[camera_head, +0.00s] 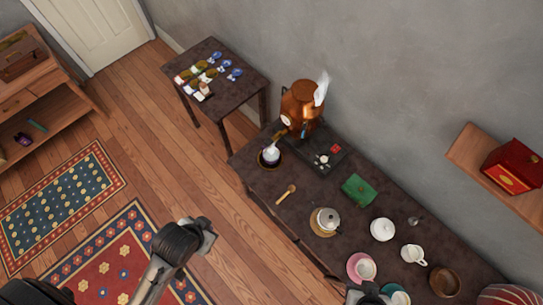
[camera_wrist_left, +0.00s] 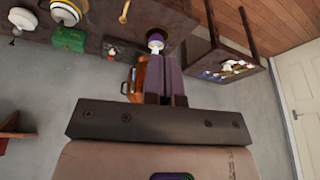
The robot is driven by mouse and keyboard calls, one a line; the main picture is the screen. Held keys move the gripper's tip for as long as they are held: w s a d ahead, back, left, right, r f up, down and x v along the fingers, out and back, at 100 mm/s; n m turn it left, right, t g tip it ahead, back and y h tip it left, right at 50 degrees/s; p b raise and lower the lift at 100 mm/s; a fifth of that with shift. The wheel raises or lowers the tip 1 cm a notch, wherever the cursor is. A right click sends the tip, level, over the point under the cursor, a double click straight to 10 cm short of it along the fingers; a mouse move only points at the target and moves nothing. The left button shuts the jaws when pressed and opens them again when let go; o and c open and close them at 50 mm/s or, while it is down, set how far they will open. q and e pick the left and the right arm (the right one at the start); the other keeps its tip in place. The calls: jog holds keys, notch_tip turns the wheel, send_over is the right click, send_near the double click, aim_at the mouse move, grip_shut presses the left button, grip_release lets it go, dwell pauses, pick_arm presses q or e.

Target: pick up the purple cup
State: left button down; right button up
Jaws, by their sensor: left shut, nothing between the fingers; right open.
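A small cup with a purplish-white look (camera_head: 271,154) stands on a dark round saucer near the left end of the long dark table; I cannot make out its colour surely. It also shows in the left wrist view (camera_wrist_left: 156,38), just beyond the fingertips. My left gripper (camera_head: 208,238) is over the floor in front of the table, apart from the cup. In the left wrist view its fingers (camera_wrist_left: 165,80) are shut together with nothing between them. My right gripper (camera_head: 368,294) shows only in part at the bottom edge, open, beside the teal cup (camera_head: 397,295).
On the long table stand a copper urn (camera_head: 301,106), a green box (camera_head: 358,190), a teapot (camera_head: 327,220), a white lidded pot (camera_head: 383,229), a white cup (camera_head: 413,254) and a pink saucer (camera_head: 354,275). A side table (camera_head: 238,98) holds small items.

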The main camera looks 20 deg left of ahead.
pick_arm(q)
jog(key=shift+d, duration=0.2)
jog(key=c, duration=1.8)
grip_release()
jog(key=o, duration=0.5)
jog(key=shift+s, duration=0.1)
jog(key=shift+c, duration=0.2)
jog(key=o, duration=0.4)
jog(key=shift+a, duration=0.1)
jog(key=shift+c, duration=0.2)
jog(key=shift+a, duration=0.1)
